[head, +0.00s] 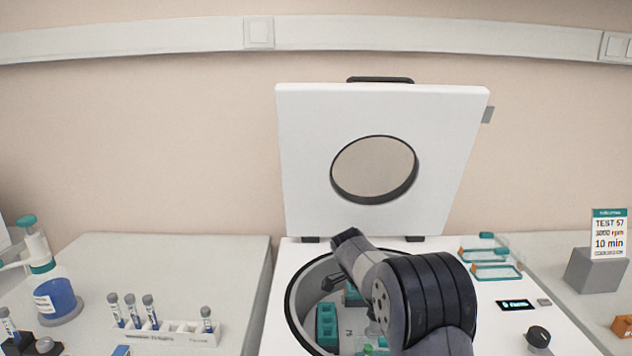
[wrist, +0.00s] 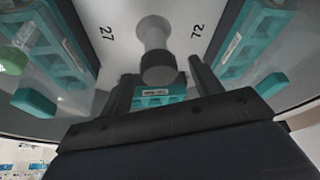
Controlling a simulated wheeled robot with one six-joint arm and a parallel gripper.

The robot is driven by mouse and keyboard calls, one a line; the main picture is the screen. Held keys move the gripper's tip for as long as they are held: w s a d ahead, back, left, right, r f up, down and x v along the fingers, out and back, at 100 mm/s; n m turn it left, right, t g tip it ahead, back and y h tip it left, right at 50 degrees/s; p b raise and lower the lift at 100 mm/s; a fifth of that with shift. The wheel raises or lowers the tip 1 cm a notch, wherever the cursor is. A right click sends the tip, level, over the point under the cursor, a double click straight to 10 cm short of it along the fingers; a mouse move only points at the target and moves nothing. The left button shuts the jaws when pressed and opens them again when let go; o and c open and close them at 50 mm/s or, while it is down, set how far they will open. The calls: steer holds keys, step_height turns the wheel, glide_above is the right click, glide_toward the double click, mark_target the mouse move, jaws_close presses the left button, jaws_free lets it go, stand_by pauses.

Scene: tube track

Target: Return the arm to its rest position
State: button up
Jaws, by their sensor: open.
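My arm (head: 420,295) reaches over the open centrifuge (head: 290,250), with its end bent down into the round bowl. My gripper (head: 338,278) is partly hidden by the arm in the head view. In the wrist view my gripper (wrist: 158,82) is open, its two dark fingers apart with nothing visibly held between them. Past the fingers are the rotor's grey centre knob (wrist: 157,62) and teal buckets (wrist: 60,50), one of them partly hidden behind the fingers.
The white lid (head: 310,150) stands upright behind the bowl. A white tube rack (head: 175,332) with several tubes and a blue bottle (head: 60,298) stand at left. Teal-edged clear covers (head: 493,271) lie right of the bowl. A grey block with a sign (head: 608,235) stands far right.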

steer(key=n+t, duration=0.1)
steer(key=n, duration=0.2)
steer(key=shift+s+r+y+p, duration=0.15)
steer(key=shift+y+p, duration=0.15)
steer(key=shift+p, duration=0.05)
steer(key=n+t+y+p, duration=0.1)
steer(key=n, duration=0.2)
steer(key=shift+d+r+p, duration=0.1)
steer(key=shift+p, duration=0.3)
steer(key=n+p, duration=0.2)
steer(key=n+y+p, duration=0.1)
steer(key=n+p, duration=0.1)
steer(key=shift+s+d+n+t+y, duration=0.1)
steer(key=shift+d+n+t+y, duration=0.05)
steer(key=shift+n+t+y, duration=0.2)
steer(key=shift+n+y+p, duration=0.55)
steer(key=shift+n+p, duration=1.2)
steer(key=shift+s+r+t, duration=0.25)
steer(key=shift+s+r, duration=0.1)
steer(key=shift+r, duration=0.3)
